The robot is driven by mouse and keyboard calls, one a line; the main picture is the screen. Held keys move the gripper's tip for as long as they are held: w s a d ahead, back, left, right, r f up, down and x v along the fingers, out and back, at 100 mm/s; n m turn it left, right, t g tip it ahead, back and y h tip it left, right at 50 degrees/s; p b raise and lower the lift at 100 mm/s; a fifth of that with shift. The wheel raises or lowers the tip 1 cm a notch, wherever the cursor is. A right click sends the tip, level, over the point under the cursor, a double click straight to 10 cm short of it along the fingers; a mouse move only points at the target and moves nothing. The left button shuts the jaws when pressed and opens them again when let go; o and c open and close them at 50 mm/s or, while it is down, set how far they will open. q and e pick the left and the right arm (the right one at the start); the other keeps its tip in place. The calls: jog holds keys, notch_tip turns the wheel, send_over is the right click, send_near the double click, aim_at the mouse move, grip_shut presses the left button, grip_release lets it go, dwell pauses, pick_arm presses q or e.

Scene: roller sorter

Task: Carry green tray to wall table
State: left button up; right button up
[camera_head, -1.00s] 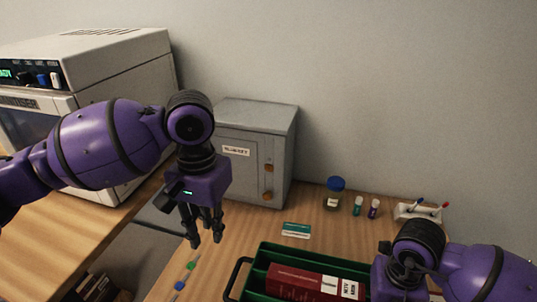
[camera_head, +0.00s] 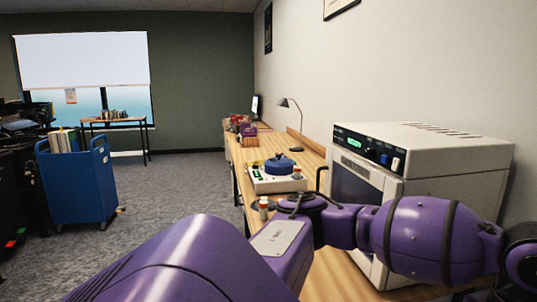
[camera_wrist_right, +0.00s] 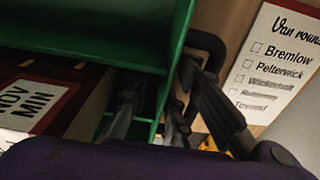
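In the right wrist view the green tray (camera_wrist_right: 178,32) fills the upper left, with its black handle (camera_wrist_right: 208,44) at its end. A dark red box with a white label (camera_wrist_right: 30,103) lies in it. My right gripper (camera_wrist_right: 158,108) is at this end, with dark fingers near the handle and on both sides of a green wall. I cannot tell whether they press on it. In the head view the tray and both grippers are out of sight; only purple links of my arm cross the bottom and right. A small table (camera_head: 100,121) stands under the far window.
A long wooden bench (camera_head: 303,152) runs along the right wall, with a white device with a blue top (camera_head: 278,171), a lamp (camera_head: 290,104) and a white oven-like machine (camera_head: 420,160). A blue cart (camera_head: 78,185) stands left. Grey floor (camera_head: 185,185) between is clear. A paper list (camera_wrist_right: 275,65) lies beside the tray.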

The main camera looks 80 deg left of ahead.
jog(key=shift+r, duration=0.2)
jog(key=shift+w+r, duration=0.15)
jog(key=shift+r, duration=1.6)
notch_tip(320, 180, up, 10)
jog(key=shift+w+r, duration=0.15)
dwell(0.4)
jog(key=d+r, duration=0.5)
jog(key=d, duration=0.4)
jog(key=shift+d, duration=0.3)
jog(key=shift+a+f, duration=0.1)
dwell(0.8)
